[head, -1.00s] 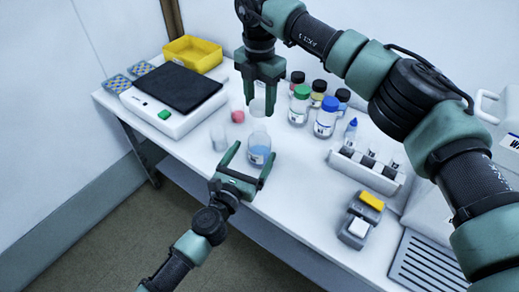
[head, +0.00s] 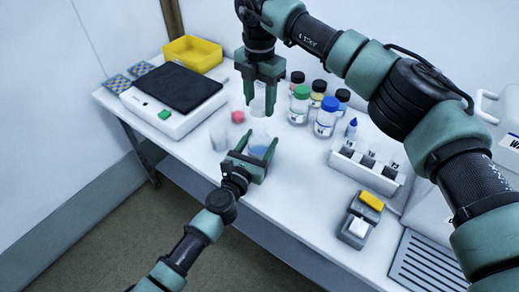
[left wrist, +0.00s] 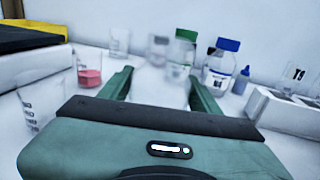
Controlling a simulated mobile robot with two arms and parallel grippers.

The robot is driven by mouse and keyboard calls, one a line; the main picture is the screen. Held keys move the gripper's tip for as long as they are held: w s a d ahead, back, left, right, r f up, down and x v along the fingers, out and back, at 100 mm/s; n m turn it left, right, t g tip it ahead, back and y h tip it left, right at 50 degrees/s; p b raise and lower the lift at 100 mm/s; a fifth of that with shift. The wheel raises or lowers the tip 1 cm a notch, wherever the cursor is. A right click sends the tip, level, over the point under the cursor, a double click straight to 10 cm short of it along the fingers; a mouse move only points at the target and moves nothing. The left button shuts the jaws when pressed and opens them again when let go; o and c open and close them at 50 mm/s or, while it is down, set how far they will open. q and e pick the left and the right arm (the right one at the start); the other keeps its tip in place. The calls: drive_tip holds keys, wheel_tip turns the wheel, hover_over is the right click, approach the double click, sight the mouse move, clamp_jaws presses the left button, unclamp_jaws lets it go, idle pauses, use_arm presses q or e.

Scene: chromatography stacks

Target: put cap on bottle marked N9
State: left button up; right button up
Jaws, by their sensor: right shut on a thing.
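My right gripper (head: 259,92) is shut on a small pale, translucent thing (head: 258,107); I cannot tell if it is a cap. It hangs just above and behind a clear vessel with blue liquid (head: 258,151). My left gripper (head: 259,138) is open, with its fingers on either side of that vessel. In the left wrist view the vessel is a hazy clear shape (left wrist: 160,90) between the fingers, and contact cannot be told. The bottles with green (head: 302,91) and blue caps (head: 329,104) stand behind on the right. No N9 mark can be read.
A clear beaker (head: 219,136) stands close left of my left gripper, with a pink-filled one (head: 238,114) behind. A balance (head: 175,105) and a yellow bin (head: 192,54) are at the left. A white rack (head: 363,170) and a grey block (head: 356,228) are at the right.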

sight(259, 125)
use_arm(q)
clamp_jaws()
use_arm(e)
drive_tip(key=shift+f, duration=2.5)
drive_tip(key=shift+f, duration=0.85)
drive_tip(key=shift+f, duration=0.6)
